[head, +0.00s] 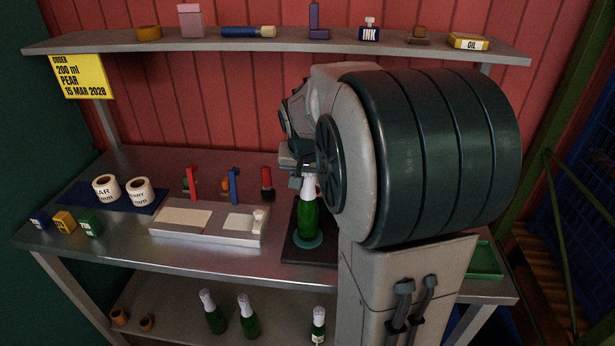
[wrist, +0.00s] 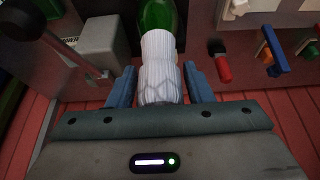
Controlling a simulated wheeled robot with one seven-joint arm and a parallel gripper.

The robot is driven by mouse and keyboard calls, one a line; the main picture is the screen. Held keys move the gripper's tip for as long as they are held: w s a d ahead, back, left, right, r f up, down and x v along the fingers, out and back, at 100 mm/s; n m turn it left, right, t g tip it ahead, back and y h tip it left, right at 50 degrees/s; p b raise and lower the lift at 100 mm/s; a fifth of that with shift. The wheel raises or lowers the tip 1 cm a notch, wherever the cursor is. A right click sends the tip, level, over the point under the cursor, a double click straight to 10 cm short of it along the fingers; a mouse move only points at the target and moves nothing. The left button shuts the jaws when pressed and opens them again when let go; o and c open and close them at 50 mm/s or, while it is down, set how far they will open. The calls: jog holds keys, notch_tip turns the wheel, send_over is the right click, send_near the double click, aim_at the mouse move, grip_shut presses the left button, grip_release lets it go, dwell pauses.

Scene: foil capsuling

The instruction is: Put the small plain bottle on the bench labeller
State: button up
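A green bottle (head: 308,222) with a white foiled neck and no visible label stands upright on a round teal pad on a dark base, right of the bench's middle. My gripper (head: 302,176) is at its neck, partly hidden by my arm. In the wrist view, the white foil (wrist: 160,70) lies between my two blue fingers (wrist: 161,85). The fingers are very close to the foil; I cannot tell whether they press on it. A flat pale device (head: 190,238) with two light panels and a knob, apparently the bench labeller, sits left of the bottle and holds no bottle.
Label rolls (head: 138,191) lie on a blue mat at the left, with small coloured boxes (head: 64,221) in front. Red and blue stamp-like tools (head: 233,186) stand behind the pale device. Several foiled bottles (head: 248,318) stand on the lower shelf. A green tray (head: 487,262) is at the right.

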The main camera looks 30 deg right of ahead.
jog(key=shift+o, duration=0.2)
jog(key=shift+r, duration=0.1)
jog(key=shift+r, duration=0.25)
jog(key=v, duration=1.1)
jog(key=s+a+f+n+y, duration=0.1)
jog(key=s+a+f+n, duration=0.2)
jog(key=s+a+f, duration=0.3)
jog(key=s+a+f+n+y, duration=0.1)
jog(key=s+a+f+n, duration=0.3)
jog(key=s, duration=0.6)
notch_tip(320, 180, down, 3)
jog(key=shift+s+a+r+g+y+b, duration=0.15)
jog(key=shift+a+r+g+y+b, duration=0.15)
jog(key=shift+a, duration=0.75)
